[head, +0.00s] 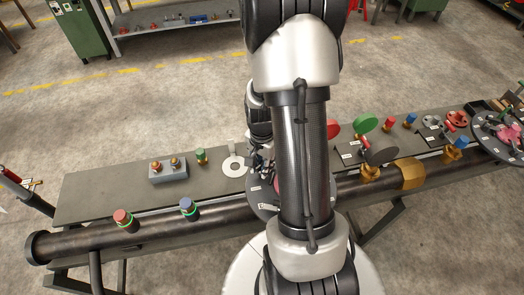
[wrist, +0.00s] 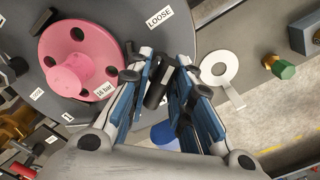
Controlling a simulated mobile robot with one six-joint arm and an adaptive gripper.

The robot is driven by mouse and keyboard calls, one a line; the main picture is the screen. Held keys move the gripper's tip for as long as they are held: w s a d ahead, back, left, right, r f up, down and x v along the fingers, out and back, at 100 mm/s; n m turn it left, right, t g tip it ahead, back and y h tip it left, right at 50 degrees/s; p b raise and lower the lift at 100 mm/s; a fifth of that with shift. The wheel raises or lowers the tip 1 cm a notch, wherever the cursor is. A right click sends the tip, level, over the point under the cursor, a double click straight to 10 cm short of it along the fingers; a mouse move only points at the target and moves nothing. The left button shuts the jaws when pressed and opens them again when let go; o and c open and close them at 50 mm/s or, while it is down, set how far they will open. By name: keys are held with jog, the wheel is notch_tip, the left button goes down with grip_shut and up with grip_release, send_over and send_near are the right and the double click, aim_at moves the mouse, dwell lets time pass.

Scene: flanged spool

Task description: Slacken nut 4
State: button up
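A grey flange disc (wrist: 105,20) fills the upper left of the wrist view, with a pink hub (wrist: 75,45) on it. It carries a "LOOSE" label, a "16 bar" label and a "1" tag; I cannot read a 4. My gripper (wrist: 164,68) is at the disc's right edge, its fingers apart. A dark cylindrical piece (wrist: 155,92) stands between the fingers; I cannot tell if it is nut 4 or if a finger touches it. In the head view the disc (head: 262,196) is partly hidden behind my arm, as is most of my gripper.
A white ring-shaped plate (wrist: 218,68) and a green-topped fitting (wrist: 283,69) lie right of my gripper. A blue cylinder (wrist: 165,134) shows between the finger bases. The dark pipe (head: 80,238) runs along the bench front. Red and green discs (head: 365,124) stand right of my arm.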

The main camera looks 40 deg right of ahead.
jog(key=n, duration=0.6)
jog(key=shift+n, duration=0.4)
jog(key=shift+m, duration=1.3)
notch_tip(320, 180, up, 7)
jog(key=p, duration=0.5)
